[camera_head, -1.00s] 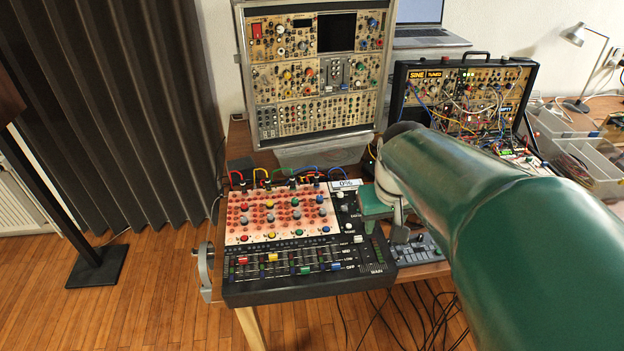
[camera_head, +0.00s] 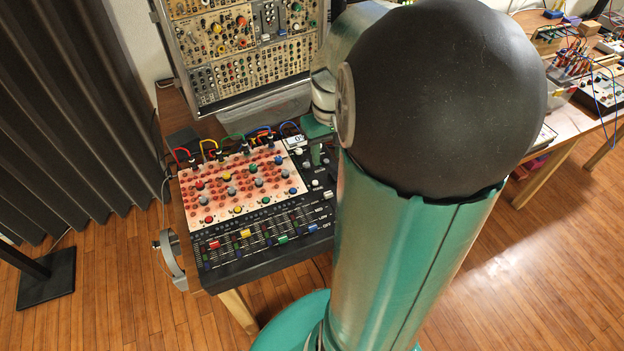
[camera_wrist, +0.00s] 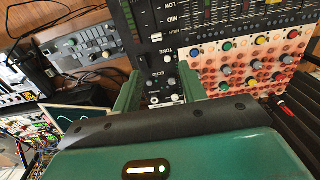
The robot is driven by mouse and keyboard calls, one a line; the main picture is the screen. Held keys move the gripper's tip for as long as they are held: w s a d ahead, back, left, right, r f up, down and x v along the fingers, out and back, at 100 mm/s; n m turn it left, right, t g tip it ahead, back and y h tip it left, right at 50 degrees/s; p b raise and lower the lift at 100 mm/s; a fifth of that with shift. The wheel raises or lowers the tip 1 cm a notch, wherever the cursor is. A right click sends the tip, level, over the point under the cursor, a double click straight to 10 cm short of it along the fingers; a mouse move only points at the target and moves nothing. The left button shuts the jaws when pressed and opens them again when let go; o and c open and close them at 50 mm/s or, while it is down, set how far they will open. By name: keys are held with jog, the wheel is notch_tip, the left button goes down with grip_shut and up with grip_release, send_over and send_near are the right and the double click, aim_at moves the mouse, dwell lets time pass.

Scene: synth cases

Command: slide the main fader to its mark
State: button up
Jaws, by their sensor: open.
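The black mixer (camera_head: 270,262) stands on the table's front left part, with coloured fader caps along its front. A white cap (camera_head: 328,194) on its right strip appears to be the main fader; it also shows in the wrist view (camera_wrist: 157,37). I cannot make out its mark. My gripper (camera_head: 318,142) is over the mixer's back right corner, largely hidden by my arm. In the wrist view my gripper (camera_wrist: 158,85) has its green fingers apart, with small knobs visible between them, and is empty.
Patch cables (camera_head: 230,142) stick up along the mixer's back edge. A modular synth case (camera_head: 245,60) stands behind it. A small grey fader box (camera_wrist: 90,48) lies beside the mixer.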

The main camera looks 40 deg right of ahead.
aim_at(328, 192)
jog(key=f, duration=1.3)
jog(key=shift+s+d+f, duration=0.15)
jog(key=shift+s+f, duration=0.15)
jog(key=shift+f, duration=0.05)
grip_shut()
